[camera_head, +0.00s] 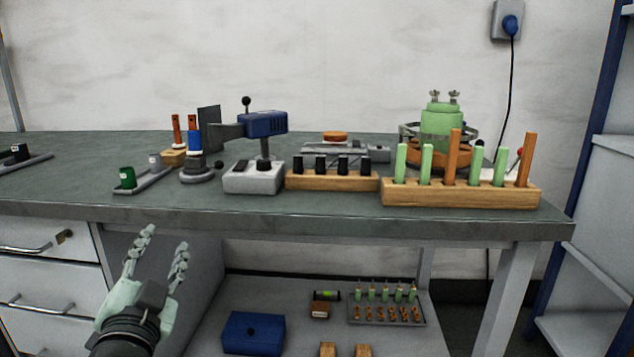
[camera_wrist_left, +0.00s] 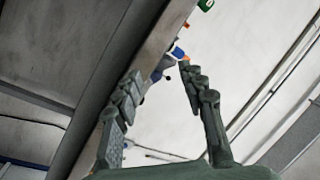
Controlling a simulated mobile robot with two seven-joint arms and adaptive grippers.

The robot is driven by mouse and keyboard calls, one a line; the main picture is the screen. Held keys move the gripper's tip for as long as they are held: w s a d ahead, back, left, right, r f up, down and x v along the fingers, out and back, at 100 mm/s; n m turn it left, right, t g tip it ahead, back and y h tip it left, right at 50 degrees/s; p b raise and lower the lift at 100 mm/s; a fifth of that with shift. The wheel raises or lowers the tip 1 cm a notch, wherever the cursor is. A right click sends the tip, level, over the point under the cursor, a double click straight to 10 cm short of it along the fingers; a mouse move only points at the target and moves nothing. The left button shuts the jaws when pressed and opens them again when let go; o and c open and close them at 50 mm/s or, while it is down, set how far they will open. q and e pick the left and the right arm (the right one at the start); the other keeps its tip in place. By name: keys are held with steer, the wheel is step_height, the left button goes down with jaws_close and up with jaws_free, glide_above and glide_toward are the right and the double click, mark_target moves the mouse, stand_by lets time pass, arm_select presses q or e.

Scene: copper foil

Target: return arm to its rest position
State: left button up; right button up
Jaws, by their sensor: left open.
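My left gripper (camera_head: 164,245) is at the lower left of the head view, in front of the workbench and below the level of its top. Its two pale green fingers point up and stand apart with nothing between them. In the left wrist view the same gripper (camera_wrist_left: 160,85) shows open and empty, with the bench edge and wall beyond it. My right gripper is in neither view.
The workbench (camera_head: 400,222) has its front edge just beyond my left gripper. Drawers (camera_head: 45,272) are to the left. On top stand a blue-headed device (camera_head: 263,124), wooden racks (camera_head: 460,195) and a green vessel (camera_head: 441,128). A lower shelf holds a blue box (camera_head: 253,333).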

arm_select(q)
steer(key=s+a+f+n+g, duration=0.2)
steer(key=s+f+g, duration=0.2)
steer(key=f, duration=0.5)
steer(key=s+a+f+n+g, duration=0.15)
steer(key=s+f+g, duration=0.3)
steer(key=f, duration=0.45)
steer(key=s+d+f+n+g+h, duration=0.1)
steer(key=s+f+g, duration=0.2)
steer(key=s+f, duration=0.4)
steer(key=s+d+f+g, duration=0.1)
steer(key=s+f+g, duration=0.3)
steer(key=s, duration=0.5)
step_height(320, 180, down, 11)
steer(key=p, duration=0.5)
steer(key=shift+a+g+h, duration=0.3)
steer(key=shift+a+g, duration=0.1)
steer(key=shift+g, duration=0.05)
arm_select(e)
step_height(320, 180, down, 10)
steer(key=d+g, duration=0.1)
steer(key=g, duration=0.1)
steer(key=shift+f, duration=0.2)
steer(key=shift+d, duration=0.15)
